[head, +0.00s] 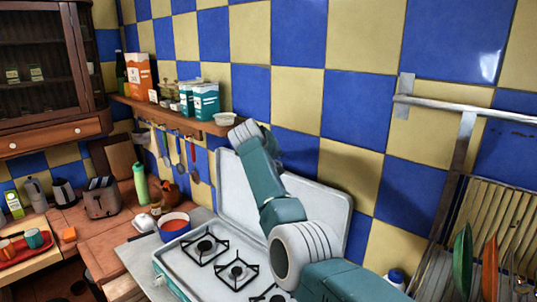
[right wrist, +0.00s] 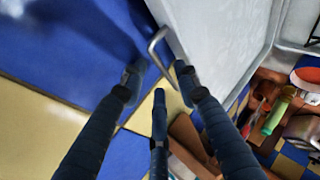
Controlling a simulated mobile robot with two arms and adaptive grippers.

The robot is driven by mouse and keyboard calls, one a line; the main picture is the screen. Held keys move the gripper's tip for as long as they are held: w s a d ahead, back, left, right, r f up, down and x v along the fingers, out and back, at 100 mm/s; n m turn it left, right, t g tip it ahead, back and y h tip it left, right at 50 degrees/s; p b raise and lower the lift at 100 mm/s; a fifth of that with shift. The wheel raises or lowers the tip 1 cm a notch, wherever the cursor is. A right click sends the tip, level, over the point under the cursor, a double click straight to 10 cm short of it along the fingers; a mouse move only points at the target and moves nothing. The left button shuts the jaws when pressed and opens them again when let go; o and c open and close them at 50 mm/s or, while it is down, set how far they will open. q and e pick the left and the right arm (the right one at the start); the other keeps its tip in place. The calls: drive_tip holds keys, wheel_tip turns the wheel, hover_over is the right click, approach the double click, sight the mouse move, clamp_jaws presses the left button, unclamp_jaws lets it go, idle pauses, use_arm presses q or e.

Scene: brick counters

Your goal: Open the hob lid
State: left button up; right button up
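The hob lid (head: 237,190) is a pale metal panel standing raised behind the hob (head: 187,262), near the tiled wall. My right arm crosses in front of it and hides part of it. The lid also shows in the right wrist view (right wrist: 222,50), with a thin bent metal handle (right wrist: 155,42) at its edge. My right gripper (right wrist: 158,82) has its three dark fingers spread apart, with the handle close to their tips. I cannot tell if they touch it. In the head view my right gripper is hidden beyond the wrist. My left gripper is not in view.
A shelf (head: 170,118) with boxes and hanging utensils runs along the wall behind. A toaster (head: 101,198) and a green bottle (head: 140,184) are on the left counter. A dish rack (head: 490,220) is at right.

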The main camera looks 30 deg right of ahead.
drive_tip(key=v, duration=1.2)
idle(0.3)
